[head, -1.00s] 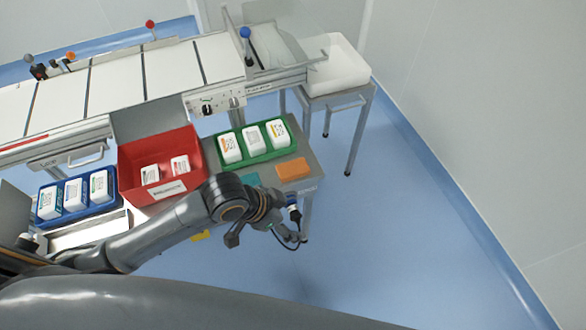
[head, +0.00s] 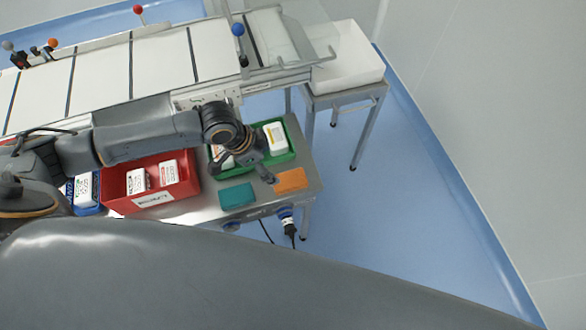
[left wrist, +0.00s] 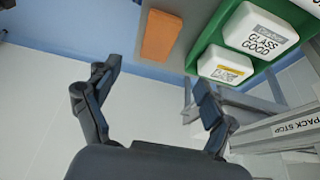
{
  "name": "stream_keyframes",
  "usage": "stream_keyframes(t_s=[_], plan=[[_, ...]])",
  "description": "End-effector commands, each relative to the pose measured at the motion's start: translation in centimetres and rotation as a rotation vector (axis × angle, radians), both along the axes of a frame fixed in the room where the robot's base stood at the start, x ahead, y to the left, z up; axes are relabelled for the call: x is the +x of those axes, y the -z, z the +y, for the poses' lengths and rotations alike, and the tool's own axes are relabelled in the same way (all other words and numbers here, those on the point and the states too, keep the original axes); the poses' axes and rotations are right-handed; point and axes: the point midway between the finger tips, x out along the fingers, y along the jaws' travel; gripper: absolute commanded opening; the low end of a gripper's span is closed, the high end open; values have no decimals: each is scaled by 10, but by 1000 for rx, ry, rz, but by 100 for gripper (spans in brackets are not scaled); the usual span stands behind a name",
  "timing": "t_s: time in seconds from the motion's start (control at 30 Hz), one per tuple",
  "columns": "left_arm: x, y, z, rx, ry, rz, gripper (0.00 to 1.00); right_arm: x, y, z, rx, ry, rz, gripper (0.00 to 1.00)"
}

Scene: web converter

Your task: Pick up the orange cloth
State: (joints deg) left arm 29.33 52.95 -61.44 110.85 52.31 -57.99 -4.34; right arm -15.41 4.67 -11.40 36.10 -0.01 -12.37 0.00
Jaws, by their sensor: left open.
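The orange cloth (head: 292,181) lies flat as a folded block on the right end of the metal table, beside a teal cloth (head: 237,195). In the left wrist view the orange cloth (left wrist: 160,38) shows beyond the fingers, with space between. My left gripper (head: 268,178) is above the table, just left of the orange cloth in the head view, and covers part of the green tray. In the left wrist view my left gripper (left wrist: 157,80) has its fingers spread wide with nothing between them. My right gripper is out of view.
The green tray (head: 291,152) with white packs stands behind the cloths. A red bin (head: 118,201) and a blue tray (head: 87,211) stand to the left. The conveyor (head: 160,50) runs behind. A white tub (head: 350,60) is at back right. The floor right of the table is clear.

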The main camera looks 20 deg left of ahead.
Motion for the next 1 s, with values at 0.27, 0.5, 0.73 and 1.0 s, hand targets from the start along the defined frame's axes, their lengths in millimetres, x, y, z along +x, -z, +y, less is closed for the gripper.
stream_keyframes(t_s=[0.27, 0.5, 0.73, 1.0], plan=[[11, 50, -18, 0, 0, 4, 83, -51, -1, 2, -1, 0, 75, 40], [15, 69, -25, 0, 2, 2, 83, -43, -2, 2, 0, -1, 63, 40], [23, 89, -33, 1, 1, 3, 83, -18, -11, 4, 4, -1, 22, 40], [29, 115, -41, 1, 1, 2, 83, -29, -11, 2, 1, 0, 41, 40]])
